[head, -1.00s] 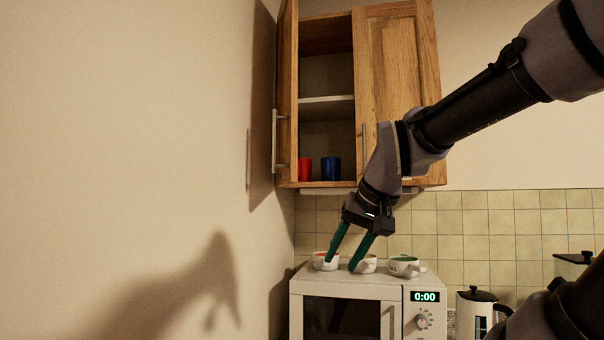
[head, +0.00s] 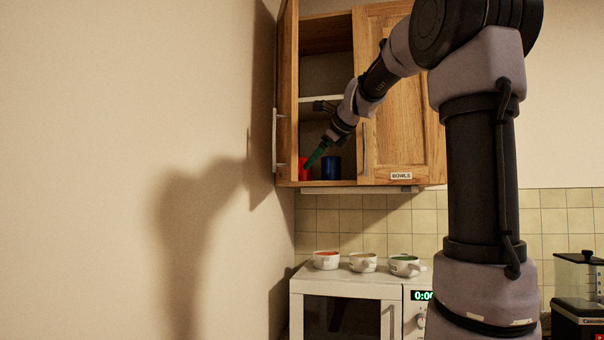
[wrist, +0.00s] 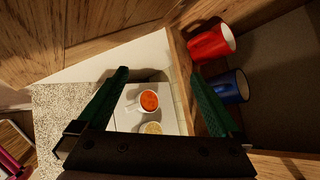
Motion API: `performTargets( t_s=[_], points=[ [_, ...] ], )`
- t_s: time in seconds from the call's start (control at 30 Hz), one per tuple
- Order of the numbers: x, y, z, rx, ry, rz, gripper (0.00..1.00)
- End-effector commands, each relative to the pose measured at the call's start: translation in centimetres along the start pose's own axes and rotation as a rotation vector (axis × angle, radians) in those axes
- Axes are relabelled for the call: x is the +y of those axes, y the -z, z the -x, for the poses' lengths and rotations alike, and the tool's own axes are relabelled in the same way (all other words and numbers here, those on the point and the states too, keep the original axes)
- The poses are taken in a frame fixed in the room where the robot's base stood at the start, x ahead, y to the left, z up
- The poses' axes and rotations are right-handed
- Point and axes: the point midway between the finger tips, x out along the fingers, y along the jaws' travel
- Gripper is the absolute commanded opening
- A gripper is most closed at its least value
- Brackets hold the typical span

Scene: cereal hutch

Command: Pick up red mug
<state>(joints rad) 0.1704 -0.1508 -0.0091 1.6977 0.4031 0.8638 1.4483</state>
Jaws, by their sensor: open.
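The red mug (head: 304,168) stands on the bottom shelf of the open cabinet, at its left side. It also shows in the wrist view (wrist: 212,44), beyond the tip of the right-hand finger. My gripper (head: 309,166) is at the cabinet opening in front of the red mug and partly covers it in the head view. In the wrist view my gripper (wrist: 158,75) has its green fingers wide apart with nothing held between them. The blue mug (head: 331,168) stands just right of the red one; it also shows in the wrist view (wrist: 231,87).
The open left cabinet door (head: 287,100) and closed right door (head: 412,110) flank the opening. A middle shelf (head: 318,99) lies above the mugs. Below, a microwave (head: 340,283) carries three white cups, including one with red inside (head: 326,262).

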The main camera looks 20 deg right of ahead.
Motion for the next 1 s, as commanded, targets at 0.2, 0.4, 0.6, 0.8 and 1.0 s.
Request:
performTargets(
  t_s=[0.2,0.4,0.6,0.8,1.0],
  points=[
    [-9.7,-1.7,-3.7,-0.104,0.071,-0.535,1.00],
    [-12.5,-2.2,-5.2,-0.146,0.081,-0.708,1.00],
    [-12.9,-2.5,-8.2,-0.147,0.080,-0.715,1.00],
    [-13.1,-2.8,-10.1,-0.148,0.081,-0.713,1.00],
    [-13.5,-3.0,-12.4,-0.147,0.081,-0.711,1.00]
  ],
)
